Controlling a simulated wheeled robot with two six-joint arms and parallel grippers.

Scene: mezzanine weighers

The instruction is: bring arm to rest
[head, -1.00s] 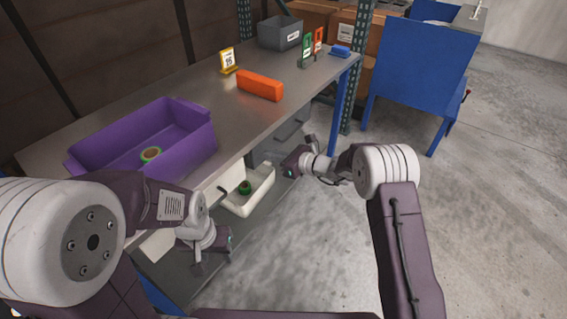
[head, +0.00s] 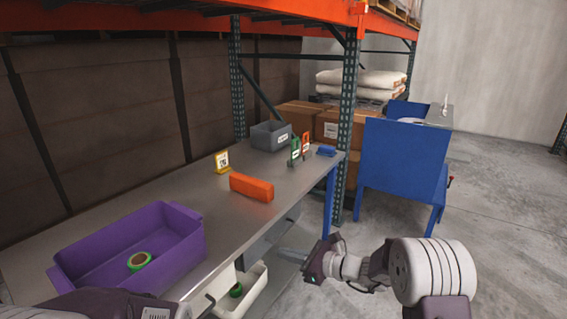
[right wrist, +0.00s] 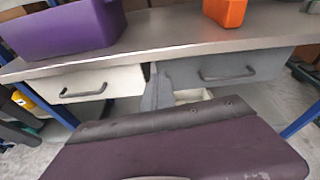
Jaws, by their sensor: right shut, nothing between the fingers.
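My right arm enters the head view at the lower right. Its gripper (head: 292,254) is shut and empty, in the air beside the front edge of the steel workbench (head: 215,215), pointing left toward the bench's drawer side. In the right wrist view my own dark purple housing fills the lower part, with the bench's drawers beyond it. A piece of my left arm shows at the bottom left of the head view; the left gripper is out of the picture.
On the bench stand a purple bin (head: 165,262) holding a green-rimmed roll (head: 139,261), an orange block (head: 251,187), a yellow sign (head: 222,161) and a grey bin (head: 270,135). A white tray (head: 256,287) is below the edge. A blue stand (head: 403,160) is behind; floor at right is clear.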

